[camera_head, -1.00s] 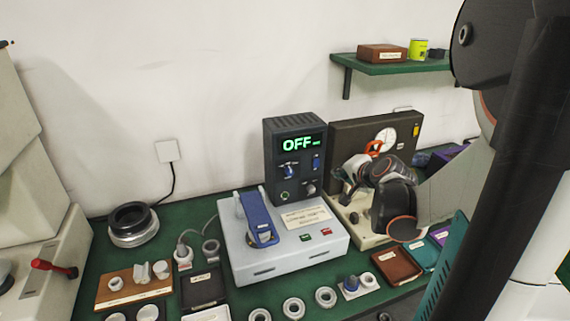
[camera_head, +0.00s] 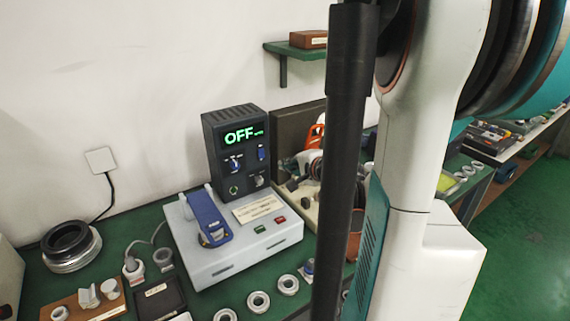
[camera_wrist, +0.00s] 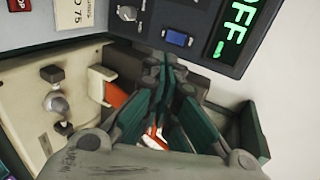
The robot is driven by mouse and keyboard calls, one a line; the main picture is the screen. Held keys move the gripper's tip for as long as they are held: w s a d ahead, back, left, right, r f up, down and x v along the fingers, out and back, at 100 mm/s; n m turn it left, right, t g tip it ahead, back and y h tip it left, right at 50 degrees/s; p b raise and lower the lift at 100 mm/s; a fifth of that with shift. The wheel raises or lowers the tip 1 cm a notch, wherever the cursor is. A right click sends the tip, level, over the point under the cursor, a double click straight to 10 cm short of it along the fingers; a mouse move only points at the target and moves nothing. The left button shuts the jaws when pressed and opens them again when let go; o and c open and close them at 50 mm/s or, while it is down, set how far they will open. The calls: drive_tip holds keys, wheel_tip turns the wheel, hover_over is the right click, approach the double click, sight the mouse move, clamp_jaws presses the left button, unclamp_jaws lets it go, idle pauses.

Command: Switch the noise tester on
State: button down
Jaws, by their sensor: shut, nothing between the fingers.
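The noise tester is a dark upright box (camera_head: 232,165) behind a white base unit (camera_head: 205,262) with a blue lever clamp (camera_head: 208,220). Its green display (camera_head: 243,134) reads OFF, and part of it shows in the wrist view (camera_wrist: 235,22). A blue rocker switch (camera_head: 261,152) sits under the display at the right; it also shows in the wrist view (camera_wrist: 177,39). My gripper (camera_wrist: 168,66) is shut and empty, its tips just below the switch in the wrist picture. I cannot tell whether they touch the panel.
A gauge stand with a cream base (camera_wrist: 60,110) and orange part is beside the tester, close to my fingers. Bearing rings (camera_head: 258,302) lie in front of the white base. A green shelf (camera_head: 292,50) hangs on the wall above. A second bench stands at the right.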

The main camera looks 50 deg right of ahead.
drive_tip(key=b, duration=0.3)
approach(264, 156)
drive_tip(key=x, duration=0.5)
drive_tip(key=shift+d+f, duration=0.25)
drive_tip(key=shift+f, duration=0.25)
drive_tip(key=shift+w+d, duration=0.2)
drive_tip(key=shift+w, duration=0.35)
drive_tip(key=shift+w+f+b, duration=0.2)
drive_tip(key=shift+w+b, duration=0.2)
drive_tip(key=shift+r, duration=0.1)
